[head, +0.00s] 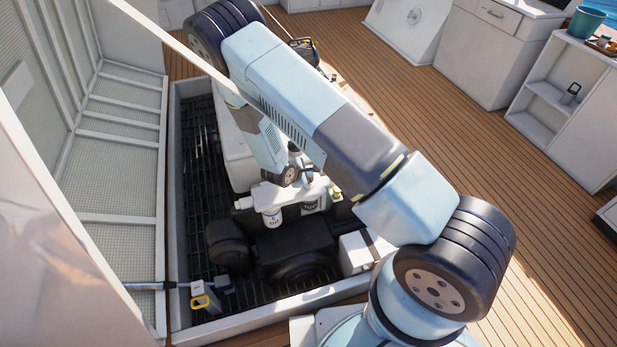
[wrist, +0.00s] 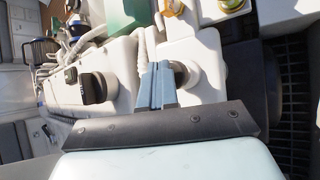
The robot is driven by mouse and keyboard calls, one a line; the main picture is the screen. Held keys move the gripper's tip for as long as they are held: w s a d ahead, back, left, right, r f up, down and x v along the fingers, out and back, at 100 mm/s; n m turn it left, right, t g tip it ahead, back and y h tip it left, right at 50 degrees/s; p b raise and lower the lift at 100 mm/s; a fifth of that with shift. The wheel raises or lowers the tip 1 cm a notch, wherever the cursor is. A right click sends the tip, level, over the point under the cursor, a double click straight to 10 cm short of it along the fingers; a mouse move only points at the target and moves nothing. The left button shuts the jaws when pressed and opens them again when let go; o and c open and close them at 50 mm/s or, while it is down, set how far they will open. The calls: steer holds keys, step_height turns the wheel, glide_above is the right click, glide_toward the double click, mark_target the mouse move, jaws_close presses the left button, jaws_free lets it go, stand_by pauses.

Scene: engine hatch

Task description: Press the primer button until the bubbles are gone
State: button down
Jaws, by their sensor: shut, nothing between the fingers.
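In the wrist view my gripper (wrist: 155,72) is shut and empty, its two blue-grey fingers side by side. Its tips are over a white engine housing (wrist: 207,55). A dark round knob (wrist: 185,74) shows just right of the fingers, partly hidden by them; I cannot tell whether it is the primer button or whether they touch. In the head view my gripper (head: 307,171) is above the filter head, small and partly hidden by my arm. A white filter marked "Oil" (head: 271,217) hangs below, with a dark filter (head: 310,206) beside it. No bubbles can be made out.
The engine sits in an open hatch with a raised pale rim (head: 270,314) and a dark grating floor (head: 200,150). The raised hatch lid (head: 120,130) stands at left. Another black knob (wrist: 97,88), hoses and a brass fitting (wrist: 235,5) crowd the wrist view.

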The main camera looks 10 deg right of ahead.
steer(key=shift+f, duration=0.4)
stand_by(0.4)
steer(key=shift+r, duration=0.1)
stand_by(0.3)
steer(key=shift+r, duration=1.2)
steer(key=shift+r, duration=0.1)
steer(key=shift+r, duration=2.4)
